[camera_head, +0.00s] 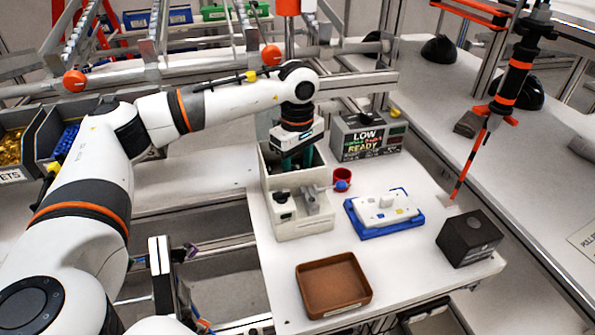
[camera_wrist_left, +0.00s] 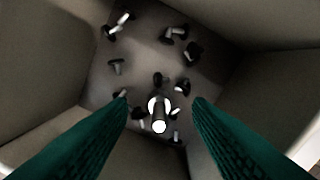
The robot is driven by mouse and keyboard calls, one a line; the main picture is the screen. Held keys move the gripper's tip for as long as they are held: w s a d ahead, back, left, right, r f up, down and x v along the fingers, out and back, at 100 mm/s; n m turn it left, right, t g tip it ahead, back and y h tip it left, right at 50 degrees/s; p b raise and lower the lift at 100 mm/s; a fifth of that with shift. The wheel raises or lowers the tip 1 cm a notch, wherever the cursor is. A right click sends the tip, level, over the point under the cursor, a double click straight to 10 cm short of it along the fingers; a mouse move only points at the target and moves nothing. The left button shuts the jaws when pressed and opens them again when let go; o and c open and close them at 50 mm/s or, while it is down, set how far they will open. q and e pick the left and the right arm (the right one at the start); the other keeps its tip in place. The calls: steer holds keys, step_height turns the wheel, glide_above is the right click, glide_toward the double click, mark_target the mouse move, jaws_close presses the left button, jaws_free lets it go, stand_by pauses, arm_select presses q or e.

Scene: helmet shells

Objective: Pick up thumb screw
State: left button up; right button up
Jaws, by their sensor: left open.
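Several small thumb screws with black heads and pale shanks lie scattered on the floor of a deep bin in the left wrist view. One thumb screw (camera_wrist_left: 159,118) stands out brightly between the fingertips, with its pale end towards the camera. My left gripper (camera_head: 296,160) points down into the back of the cream bin (camera_head: 303,227) in the head view. Its teal fingers also show in the left wrist view (camera_wrist_left: 160,108), spread apart with nothing held between them. In the head view the bin walls hide most of the screws. My right gripper is not in view.
A brown tray (camera_head: 333,286) lies in front of the bin. A blue fixture with a white top (camera_head: 384,212), a red cup (camera_head: 343,178), a display box (camera_head: 367,137) and a black box (camera_head: 469,238) stand to the right. A driver (camera_head: 511,80) hangs at right.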

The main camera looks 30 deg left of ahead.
arm_select(q)
steer(key=shift+f, duration=0.6)
jaws_close()
steer(key=shift+r, duration=0.1)
